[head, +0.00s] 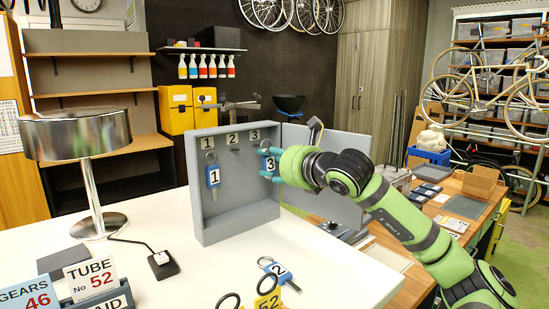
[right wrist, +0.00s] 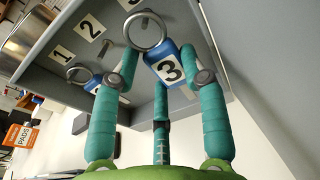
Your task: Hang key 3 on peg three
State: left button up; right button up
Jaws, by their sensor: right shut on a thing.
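The grey key cabinet (head: 213,225) stands open on the white table with labels 1, 2 and 3 along its top. My right gripper (head: 270,165) is shut on key 3 (head: 268,163), a blue tag with a white 3 label, in front of the cabinet's right side. In the right wrist view key 3 (right wrist: 168,66) sits between the green fingers, its ring at the peg below label 3; I cannot tell whether the ring is around that peg. Key 1 (head: 213,177) hangs on the first peg. Peg two (right wrist: 106,46) is bare. My left gripper is not in view.
Key 2 (head: 279,272) lies on the white table (head: 340,262) before the cabinet, near a yellow 52 tag (head: 267,301). A chrome lamp (head: 80,135) stands at the left, with sign cards (head: 90,277) in front. The cabinet's open door (head: 345,150) is behind my right gripper.

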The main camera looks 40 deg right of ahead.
aim_at(268, 165)
jog(key=shift+p+x, duration=0.85)
jog(key=shift+p, duration=0.4)
jog(key=shift+w+f, duration=0.2)
jog(key=shift+w, duration=0.25)
jog(key=shift+w+f, duration=0.15)
jog(key=shift+f, duration=0.1)
jog(key=o, duration=0.6)
jog(key=o, duration=0.5)
jog(key=shift+o, duration=0.2)
